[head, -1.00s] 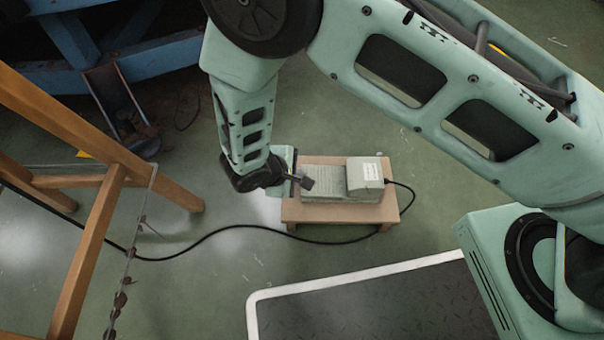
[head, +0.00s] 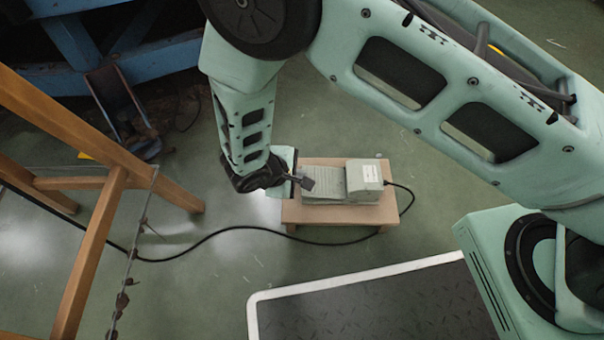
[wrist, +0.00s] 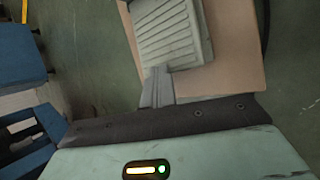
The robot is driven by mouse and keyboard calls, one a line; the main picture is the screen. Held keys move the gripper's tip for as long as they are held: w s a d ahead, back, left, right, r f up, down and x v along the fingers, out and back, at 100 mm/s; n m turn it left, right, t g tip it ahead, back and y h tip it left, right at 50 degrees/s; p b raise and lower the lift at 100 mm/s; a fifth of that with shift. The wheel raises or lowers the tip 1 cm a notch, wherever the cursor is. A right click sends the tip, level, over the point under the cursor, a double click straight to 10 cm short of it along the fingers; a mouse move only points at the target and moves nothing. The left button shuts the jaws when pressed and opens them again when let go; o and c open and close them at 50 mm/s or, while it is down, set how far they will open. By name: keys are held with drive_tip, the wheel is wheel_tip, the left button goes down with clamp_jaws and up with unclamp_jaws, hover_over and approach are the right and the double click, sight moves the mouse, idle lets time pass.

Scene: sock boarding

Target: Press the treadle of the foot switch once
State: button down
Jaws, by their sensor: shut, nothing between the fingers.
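The foot switch is a grey box (head: 365,176) with a ribbed treadle (head: 327,176) on its left side. It sits on a low wooden stand (head: 300,213). The treadle also shows at the top of the wrist view (wrist: 172,30). My gripper (head: 307,184) is shut and empty, at the treadle's left end. In the wrist view its fingertips (wrist: 158,72) overlap the treadle's free edge. I cannot tell whether they touch it or how far the treadle is tilted.
A black cable (head: 235,228) runs from the switch across the green floor. A wooden frame (head: 90,250) stands at left, with blue metalwork (head: 65,75) behind it. A dark mat with a pale border (head: 375,305) lies in front of the stand.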

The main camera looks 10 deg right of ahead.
drive_tip(key=shift+d+r+p, duration=0.15)
drive_tip(key=shift+r+p, duration=0.3)
drive_tip(key=shift+r, duration=0.2)
drive_tip(key=shift+d+r+p, duration=0.15)
drive_tip(key=shift+r+p, duration=0.3)
drive_tip(key=shift+r, duration=0.15)
drive_tip(key=shift+r, duration=0.15)
drive_tip(key=shift+s+d+r+p, duration=0.1)
drive_tip(key=shift+d+r+p, duration=0.15)
drive_tip(key=shift+r+p, duration=0.85)
drive_tip(key=shift+s+d+r+p, duration=0.1)
drive_tip(key=shift+d+r+p, duration=0.1)
drive_tip(key=shift+r+p, duration=0.9)
drive_tip(key=shift+w+r, duration=0.1)
drive_tip(key=shift+r, duration=0.05)
